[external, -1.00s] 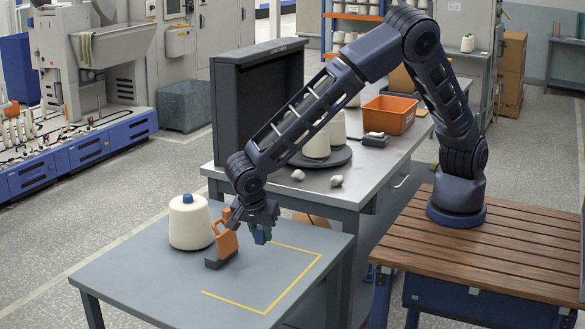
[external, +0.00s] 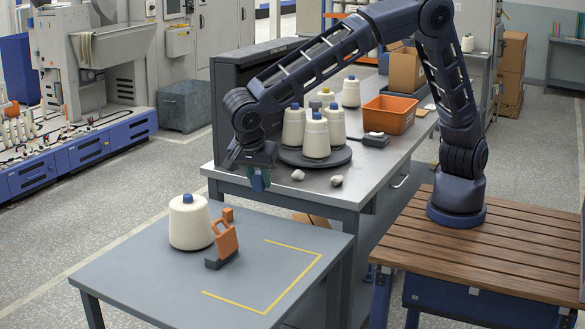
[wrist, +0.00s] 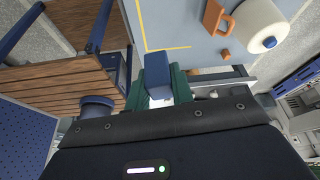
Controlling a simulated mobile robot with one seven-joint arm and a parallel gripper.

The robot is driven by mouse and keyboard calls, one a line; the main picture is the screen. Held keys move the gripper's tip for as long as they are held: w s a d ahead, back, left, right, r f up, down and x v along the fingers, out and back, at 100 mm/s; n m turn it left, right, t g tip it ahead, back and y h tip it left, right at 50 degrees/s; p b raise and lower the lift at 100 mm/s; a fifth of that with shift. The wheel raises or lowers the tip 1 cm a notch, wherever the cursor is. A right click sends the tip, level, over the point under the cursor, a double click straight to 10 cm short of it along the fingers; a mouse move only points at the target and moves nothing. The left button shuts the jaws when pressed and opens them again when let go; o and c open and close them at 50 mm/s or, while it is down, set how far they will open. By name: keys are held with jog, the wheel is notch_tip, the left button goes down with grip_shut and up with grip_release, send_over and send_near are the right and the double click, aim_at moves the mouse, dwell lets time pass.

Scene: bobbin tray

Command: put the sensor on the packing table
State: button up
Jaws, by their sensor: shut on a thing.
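My gripper (external: 257,182) is in the air above the far edge of the grey table with yellow corner lines (external: 160,278). In the wrist view its green fingers are shut on a small blue block (wrist: 155,66), which I take for the sensor. A whitish part shows at the block's lower end. In the external view the block is mostly hidden by the fingers. The table, which seems to be the packing table, is clear below the block. I see no label on either.
A cone of yarn with a blue top (external: 190,226) and an orange handled tool (external: 226,240) stand on the grey table. Behind, a steel bench carries several yarn cones on a dark round tray (external: 316,159), an orange bin (external: 389,115) and a dark panel (external: 232,110).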

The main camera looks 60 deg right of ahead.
jog(key=r, duration=0.4)
jog(key=shift+w+d+r, duration=0.1)
jog(key=shift+w+d, duration=0.2)
jog(key=shift+w, duration=0.1)
jog(key=w+d, duration=2.3)
jog(key=d, duration=0.1)
jog(key=w+d, duration=0.3)
jog(key=d, duration=0.8)
jog(key=w+d+m, duration=0.1)
jog(key=w+d, duration=0.2)
jog(key=d, duration=0.9)
jog(key=w+d, duration=0.3)
jog(key=d, duration=0.8)
send_over(355, 136)
jog(key=a, duration=0.2)
jog(key=shift+m+g, duration=0.3)
jog(key=shift+m, duration=0.1)
notch_tip(355, 136, down, 20)
jog(key=shift+s+d, duration=0.1)
jog(key=shift+s, duration=0.05)
jog(key=shift+f, duration=2.55)
